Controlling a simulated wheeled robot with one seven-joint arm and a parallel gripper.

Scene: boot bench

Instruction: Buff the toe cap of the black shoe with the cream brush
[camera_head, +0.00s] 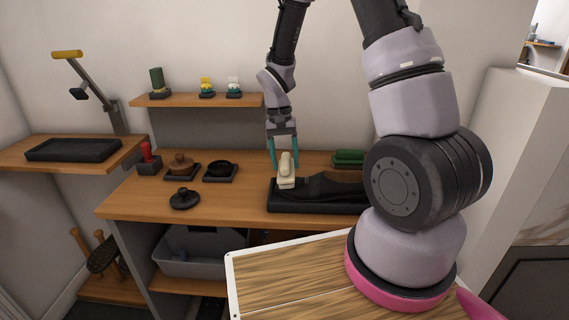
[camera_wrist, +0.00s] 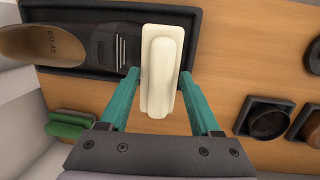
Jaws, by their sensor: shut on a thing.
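The cream brush (camera_head: 287,168) is held between the teal fingers of my gripper (camera_head: 286,158), over the left end of the black shoe (camera_head: 330,188). The shoe lies in a dark tray (camera_head: 300,209) on the wooden bench. In the wrist view the cream brush (camera_wrist: 161,70) sits between the fingertips of my gripper (camera_wrist: 158,80) and covers the shoe's toe end. The shoe's dark upper (camera_wrist: 112,40) and open tan inside show left of it. I cannot tell whether the brush touches the toe cap. My arm hides the right end of the shoe in the head view.
A green brush (camera_head: 348,157) lies behind the shoe. A shelf (camera_head: 190,101) holds small items above. A grey bin (camera_head: 200,260) sits below.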

